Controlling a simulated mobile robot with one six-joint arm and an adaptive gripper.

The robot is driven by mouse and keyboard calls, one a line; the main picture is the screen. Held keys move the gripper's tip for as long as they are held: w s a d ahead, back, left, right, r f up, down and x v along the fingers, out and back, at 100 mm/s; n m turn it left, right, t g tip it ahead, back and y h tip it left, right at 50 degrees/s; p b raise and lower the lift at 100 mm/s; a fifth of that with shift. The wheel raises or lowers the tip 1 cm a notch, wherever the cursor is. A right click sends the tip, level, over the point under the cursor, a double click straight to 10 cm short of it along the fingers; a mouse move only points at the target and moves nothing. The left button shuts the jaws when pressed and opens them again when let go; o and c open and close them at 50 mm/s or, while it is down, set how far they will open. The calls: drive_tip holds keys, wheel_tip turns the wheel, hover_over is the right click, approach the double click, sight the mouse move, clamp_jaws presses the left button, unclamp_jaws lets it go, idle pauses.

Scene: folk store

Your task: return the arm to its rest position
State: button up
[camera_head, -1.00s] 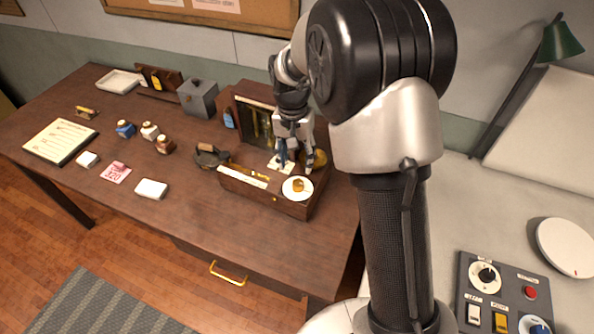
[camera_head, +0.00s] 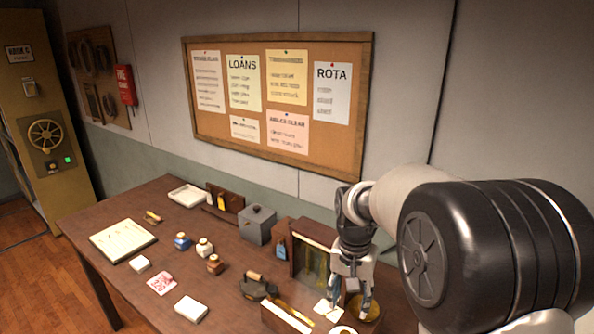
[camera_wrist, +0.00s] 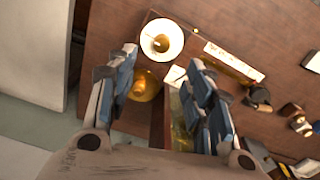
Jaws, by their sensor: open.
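A brass round piece (camera_wrist: 146,85) lies below the left finger, and a white dish with a small brass item (camera_wrist: 161,40) lies beyond the fingertips. Whether the fingers touch anything in the box cannot be told.
The table (camera_head: 130,225) also bears a grey metal box (camera_head: 258,225), small bottles (camera_head: 204,246), a notepad (camera_head: 124,240), a white tray (camera_head: 188,195) and a dark iron-like tool (camera_head: 258,287). A cork board (camera_head: 275,150) hangs on the wall behind.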

drive_tip(key=s+r+n+t+b, duration=0.2)
drive_tip(key=s+r, duration=0.7)
drive_tip(key=s, duration=0.4)
drive_tip(key=s+f+n+t+b, duration=0.1)
drive_tip(key=s+n+t, duration=0.1)
drive_tip(key=s, duration=1.2)
drive_tip(key=shift+d+f+n, duration=0.25)
drive_tip(key=shift+f+n, duration=0.05)
drive_tip(key=shift+n, duration=0.3)
